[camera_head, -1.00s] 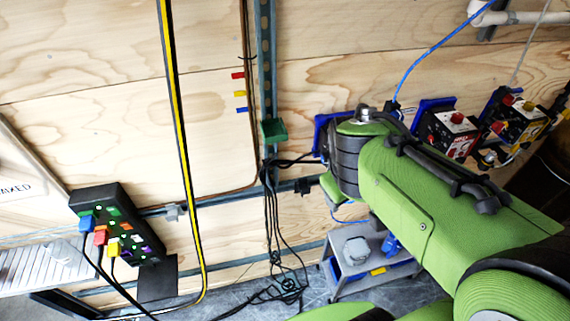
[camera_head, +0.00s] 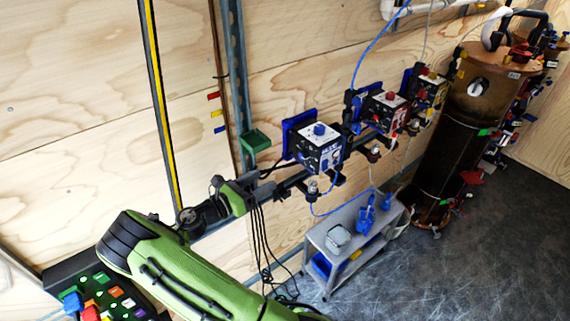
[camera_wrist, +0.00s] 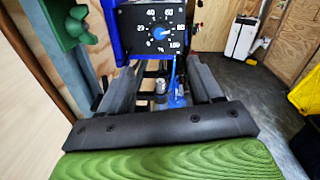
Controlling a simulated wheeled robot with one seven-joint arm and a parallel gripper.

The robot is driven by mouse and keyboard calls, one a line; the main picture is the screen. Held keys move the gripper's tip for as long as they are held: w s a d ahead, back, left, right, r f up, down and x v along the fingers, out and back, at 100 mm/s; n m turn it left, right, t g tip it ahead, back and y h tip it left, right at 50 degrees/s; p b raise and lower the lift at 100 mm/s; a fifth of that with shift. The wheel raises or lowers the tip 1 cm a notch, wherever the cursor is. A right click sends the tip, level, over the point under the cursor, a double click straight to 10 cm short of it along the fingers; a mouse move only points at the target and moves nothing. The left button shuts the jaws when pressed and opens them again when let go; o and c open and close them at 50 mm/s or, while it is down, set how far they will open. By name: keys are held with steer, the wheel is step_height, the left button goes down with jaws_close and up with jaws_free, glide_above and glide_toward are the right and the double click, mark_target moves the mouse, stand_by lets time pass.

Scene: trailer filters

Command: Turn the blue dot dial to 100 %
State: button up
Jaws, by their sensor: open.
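The blue dot dial (camera_wrist: 160,32) is on a black box face with a white percent scale up to 100, at the top middle of the wrist view. The exact setting of its blue pointer is too small to tell. In the head view, a black box with a blue knob (camera_head: 320,130) on top is mounted on the wall; its scale face cannot be made out there. My gripper (camera_wrist: 162,70) is open and empty. Its two fingers point toward the dial box, spread below the dial and apart from it. In the head view my gripper (camera_head: 281,178) is left of and below the box.
Boxes with red knobs (camera_head: 390,97) and a brown cylinder (camera_head: 460,130) stand to the right. A grey cart (camera_head: 350,235) is below. A green bracket (camera_head: 255,141) is on the wall left of the dial box. Black cables hang under my gripper.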

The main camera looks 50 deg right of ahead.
mark_target(300, 157)
steer(key=d, duration=0.4)
steer(key=s+d, duration=0.1)
steer(key=d, duration=0.4)
steer(key=s+d+p, duration=0.1)
steer(key=d, duration=0.4)
steer(key=shift+s+d, duration=0.15)
steer(key=c, duration=1)
steer(key=shift+c, duration=0.2)
steer(key=shift+f+m+b, duration=0.1)
steer(key=shift+m+b, duration=0.25)
steer(key=shift+m, duration=0.05)
steer(key=m+b, duration=0.3)
steer(key=m, duration=0.1)
steer(key=shift+f+m, duration=0.1)
steer(key=shift+m, duration=0.3)
steer(key=m+b, duration=0.3)
steer(key=m, duration=0.2)
steer(key=shift+g, duration=0.4)
steer(key=shift+w+m, duration=0.2)
steer(key=shift+m, duration=0.2)
